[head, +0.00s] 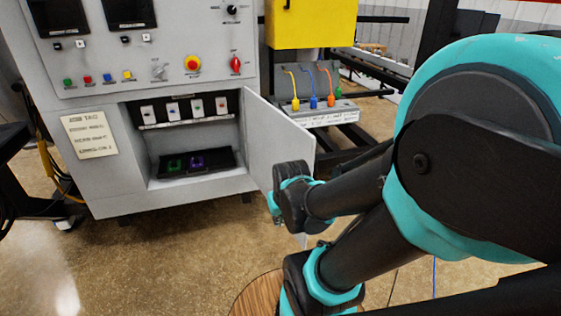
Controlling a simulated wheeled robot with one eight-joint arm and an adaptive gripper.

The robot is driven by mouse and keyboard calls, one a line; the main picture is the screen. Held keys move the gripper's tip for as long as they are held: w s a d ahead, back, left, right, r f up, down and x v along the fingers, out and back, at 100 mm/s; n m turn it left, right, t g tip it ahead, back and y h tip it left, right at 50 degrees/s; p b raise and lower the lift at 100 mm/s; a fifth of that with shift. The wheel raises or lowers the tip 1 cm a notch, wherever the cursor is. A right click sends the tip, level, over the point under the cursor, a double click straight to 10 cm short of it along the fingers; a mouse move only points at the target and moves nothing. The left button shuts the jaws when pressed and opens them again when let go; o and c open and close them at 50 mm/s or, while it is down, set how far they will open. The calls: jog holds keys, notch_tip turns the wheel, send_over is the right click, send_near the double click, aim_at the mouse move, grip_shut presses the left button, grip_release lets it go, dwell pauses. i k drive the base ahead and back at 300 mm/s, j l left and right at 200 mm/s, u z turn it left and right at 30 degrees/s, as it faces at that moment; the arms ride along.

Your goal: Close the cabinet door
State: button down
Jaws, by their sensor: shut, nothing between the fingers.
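The grey cabinet (100,186) stands at the left with its lower compartment open. Its light grey cabinet door (282,135) is swung outward from the right side of the opening, toward me. My gripper (273,207) is partly visible at the end of my arm, in front of the lower part of the door. It looks shut and empty. My wrist hides part of the door, and I cannot tell whether my gripper touches it.
The compartment holds a row of switches (185,108) and a black tray (222,163) with green and purple items. Behind the door are a yellow box (312,25) and a grey block (330,113) with coloured cables. Open floor (185,255) lies before the cabinet.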

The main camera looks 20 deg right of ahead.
aim_at(272, 138)
jog(key=i+l+u, duration=0.1)
jog(key=l+u, duration=0.35)
jog(key=l, duration=0.8)
jog(key=l+u, duration=0.5)
jog(key=l, duration=0.75)
jog(key=k+l, duration=0.45)
jog(key=k, duration=0.25)
